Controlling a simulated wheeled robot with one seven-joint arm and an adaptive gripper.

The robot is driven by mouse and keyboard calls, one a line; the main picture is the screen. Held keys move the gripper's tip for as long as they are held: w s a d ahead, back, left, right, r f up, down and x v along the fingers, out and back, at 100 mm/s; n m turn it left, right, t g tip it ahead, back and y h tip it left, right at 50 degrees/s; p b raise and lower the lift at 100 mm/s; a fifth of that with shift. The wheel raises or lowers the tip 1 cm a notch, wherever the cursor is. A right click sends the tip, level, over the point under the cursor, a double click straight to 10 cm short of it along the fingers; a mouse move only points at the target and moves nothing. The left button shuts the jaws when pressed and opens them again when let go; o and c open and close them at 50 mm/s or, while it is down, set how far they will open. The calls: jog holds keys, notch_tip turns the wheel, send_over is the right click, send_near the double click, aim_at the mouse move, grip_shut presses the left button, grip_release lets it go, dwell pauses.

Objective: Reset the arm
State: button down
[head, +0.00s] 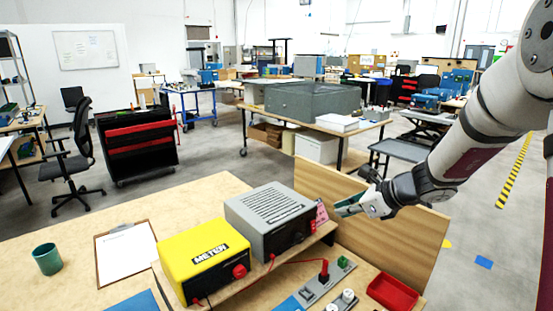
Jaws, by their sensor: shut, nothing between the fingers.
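My arm (480,120) reaches in from the upper right. My gripper (350,208) is shut and empty, held in the air beside the right end of the grey box and in front of the upright wooden panel (395,225). The grey box (270,216) with a slotted top stands on a wooden shelf. The yellow meter box (203,258) stands to its left, with a red knob on its front. Red leads run from the boxes toward a grey strip (318,285) on the bench.
The bench also holds a clipboard (126,250), a teal cup (47,259), a blue sheet (135,303) and a red tray (392,293). The bench's left back area is bare. Behind are a chair (78,150), a black cart (137,145) and other work tables.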

jog(key=s+a+r+n+g, duration=0.1)
jog(key=s+a+r+n, duration=0.2)
jog(key=s+n, duration=0.25)
jog(key=s+a+r+n+g+h, duration=0.1)
jog(key=s+a+r+n, duration=0.15)
jog(key=s+n, duration=0.35)
jog(key=s+a+r+n+g, duration=0.15)
jog(key=s+r+n, duration=0.25)
jog(key=s, duration=0.4)
jog(key=s+d+n+h, duration=0.2)
jog(key=s+n, duration=0.3)
jog(key=s, duration=0.2)
jog(key=s+d+n+h, duration=0.2)
jog(key=s+n+h, duration=0.1)
jog(key=s+n, duration=0.2)
jog(key=s+r, duration=0.1)
jog(key=s, duration=0.1)
jog(key=shift+s+d+n+t+h, duration=0.3)
jog(key=shift+s+d+n+t, duration=0.05)
jog(key=shift+s+d, duration=0.05)
